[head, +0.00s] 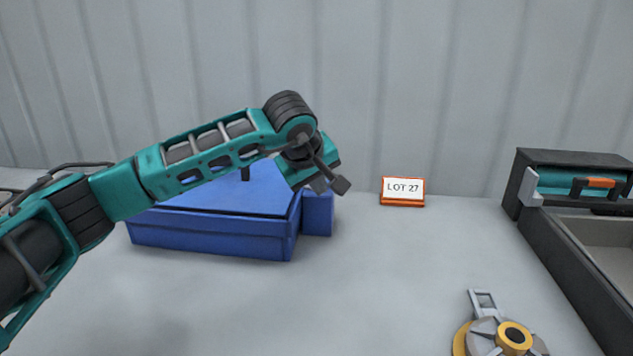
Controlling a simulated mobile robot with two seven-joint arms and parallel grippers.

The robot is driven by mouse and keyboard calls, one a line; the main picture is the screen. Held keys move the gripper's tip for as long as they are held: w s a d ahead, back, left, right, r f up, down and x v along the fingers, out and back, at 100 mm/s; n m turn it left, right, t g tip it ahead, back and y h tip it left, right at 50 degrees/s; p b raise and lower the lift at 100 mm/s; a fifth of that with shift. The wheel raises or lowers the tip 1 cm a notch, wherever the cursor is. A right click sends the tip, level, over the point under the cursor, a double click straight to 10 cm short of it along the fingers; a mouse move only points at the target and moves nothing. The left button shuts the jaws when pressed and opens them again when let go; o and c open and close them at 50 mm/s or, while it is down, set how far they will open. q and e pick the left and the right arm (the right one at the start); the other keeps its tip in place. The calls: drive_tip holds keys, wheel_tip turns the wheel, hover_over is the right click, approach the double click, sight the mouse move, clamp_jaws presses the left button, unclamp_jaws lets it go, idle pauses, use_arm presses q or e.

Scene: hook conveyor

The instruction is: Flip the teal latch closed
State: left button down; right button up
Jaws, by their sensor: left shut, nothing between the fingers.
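My left gripper (330,186), at the end of the teal left arm, is shut and empty. It is in front of the right end of a blue lidded box (210,235), near a small blue block (318,213) at the box's right side. I cannot tell whether it touches either. No part is clearly a teal latch. A teal panel (557,180) with a black and orange handle (600,183) sits in the dark frame at the right. My arm hides part of the box lid. My right gripper is not in view.
An orange-framed sign (403,191) reading LOT 27 stands behind. A grey and yellow round device (490,337) with a metal loop is at the front right. A dark-framed tray (570,250) fills the right edge. The grey table middle is clear.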

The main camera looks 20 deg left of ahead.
use_arm(q)
drive_tip(key=s+d+r, duration=0.4)
drive_tip(key=r, duration=0.3)
drive_tip(key=shift+d+r, duration=0.25)
drive_tip(key=shift+r, duration=0.15)
